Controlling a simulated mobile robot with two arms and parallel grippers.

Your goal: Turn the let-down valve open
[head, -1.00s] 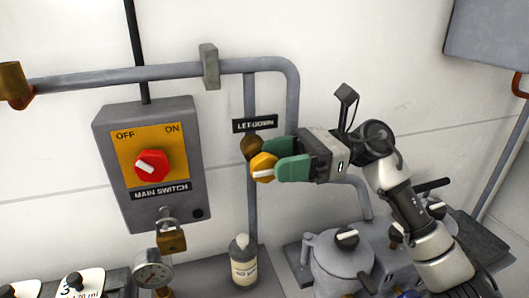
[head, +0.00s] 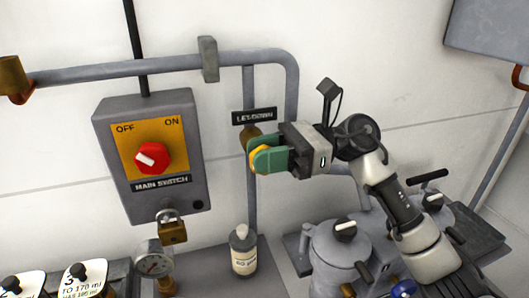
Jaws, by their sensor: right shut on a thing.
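The let-down valve has a yellow knob (head: 252,157) on a brass body (head: 250,133), on the vertical grey pipe below the black LET-DOWN label (head: 254,117). My right gripper (head: 263,157) comes in from the right and is shut on the yellow knob. Its green fingers cover most of the knob, so only yellow edges show and its pointer mark cannot be read. My left gripper is not in view.
The grey main switch box (head: 193,155) with a red knob (head: 153,157) is to the left. A padlock (head: 173,230), gauge (head: 153,261) and bottle (head: 243,250) are below. A grey lidded pot (head: 325,250) stands under my right arm.

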